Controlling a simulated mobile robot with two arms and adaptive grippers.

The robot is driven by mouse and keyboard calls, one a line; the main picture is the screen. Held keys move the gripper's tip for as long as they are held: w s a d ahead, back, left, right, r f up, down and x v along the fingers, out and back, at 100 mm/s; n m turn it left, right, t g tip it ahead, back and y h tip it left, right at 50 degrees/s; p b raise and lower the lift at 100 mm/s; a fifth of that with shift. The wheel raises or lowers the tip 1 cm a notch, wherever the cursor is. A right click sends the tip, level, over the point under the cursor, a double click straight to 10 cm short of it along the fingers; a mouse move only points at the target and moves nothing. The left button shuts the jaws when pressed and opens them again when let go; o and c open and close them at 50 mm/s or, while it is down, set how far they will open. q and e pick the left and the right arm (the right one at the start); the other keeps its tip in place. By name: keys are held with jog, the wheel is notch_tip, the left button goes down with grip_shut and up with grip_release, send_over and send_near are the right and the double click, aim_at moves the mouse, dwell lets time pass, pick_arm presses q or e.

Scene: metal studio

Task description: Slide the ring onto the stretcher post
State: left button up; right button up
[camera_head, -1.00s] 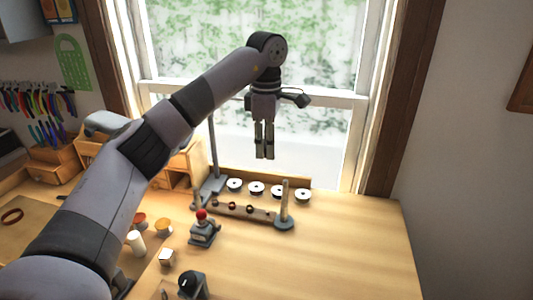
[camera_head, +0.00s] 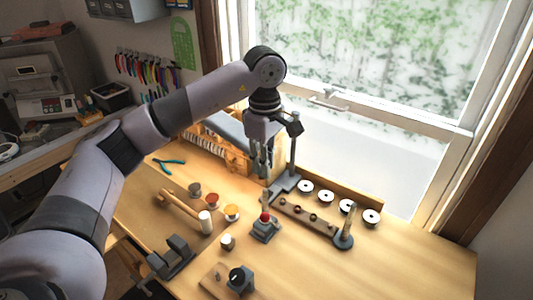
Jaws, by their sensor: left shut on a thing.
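My left gripper (camera_head: 263,170) points straight down, left of the stand's upright in the picture, in front of the wooden box. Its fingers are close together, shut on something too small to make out. I cannot make out the task's ring for certain. A tapered wooden post (camera_head: 347,222) stands upright on a round grey base (camera_head: 343,241), at the right end of a wooden rail with several small dark red rings or holes (camera_head: 312,217). Nothing shows around the post. The gripper is well left of the post and apart from it. My right gripper is not in view.
A row of white discs (camera_head: 326,196) lies behind the rail. A grey stand with a tall upright (camera_head: 294,160) is at the rail's left. A red-knobbed device (camera_head: 265,228), small pots (camera_head: 212,199) and a mallet (camera_head: 180,206) are nearer. The right side of the bench is clear.

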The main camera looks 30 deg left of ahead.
pick_arm(q)
jog(key=shift+f+b, duration=0.35)
jog(key=shift+f, duration=0.3)
jog(key=shift+s+f, duration=0.1)
jog(key=shift+f, duration=0.3)
jog(key=shift+f+b, duration=0.7)
jog(key=shift+f, duration=0.55)
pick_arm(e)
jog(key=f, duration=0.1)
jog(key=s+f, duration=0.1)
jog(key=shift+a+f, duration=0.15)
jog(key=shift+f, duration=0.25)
pick_arm(q)
jog(key=shift+b, duration=0.35)
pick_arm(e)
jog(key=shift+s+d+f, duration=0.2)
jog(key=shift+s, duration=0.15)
pick_arm(q)
jog(key=shift+f+b, duration=1.3)
jog(key=shift+f, duration=0.35)
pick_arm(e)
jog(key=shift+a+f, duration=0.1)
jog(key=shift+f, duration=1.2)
